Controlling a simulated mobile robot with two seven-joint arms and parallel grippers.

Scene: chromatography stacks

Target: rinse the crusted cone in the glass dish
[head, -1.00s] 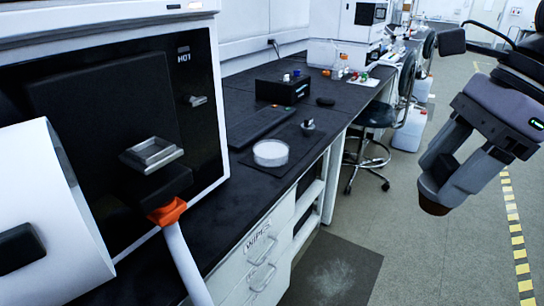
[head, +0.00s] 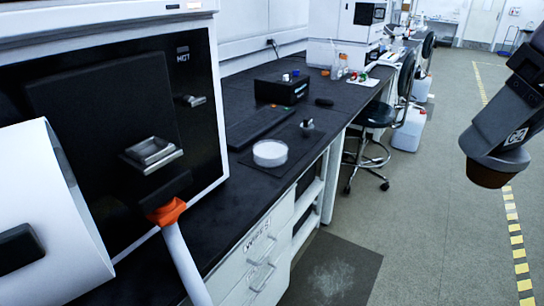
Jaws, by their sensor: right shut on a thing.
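The round, clear glass dish (head: 270,153) with whitish contents sits on a dark mat on the black bench. A small grey piece (head: 307,126) with a narrower top stands on the mat behind the dish; I cannot tell whether it is the crusted cone. My right gripper (head: 487,165) is at the right, over the floor and well away from the dish. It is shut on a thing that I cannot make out. Its lower end looks rust-brown.
A large instrument (head: 130,110) with a black front fills the left, with a white cylinder (head: 50,215) before it. A black box (head: 282,90) and small bottles stand farther along the bench. A stool (head: 375,120) stands at its edge. The floor at right is open.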

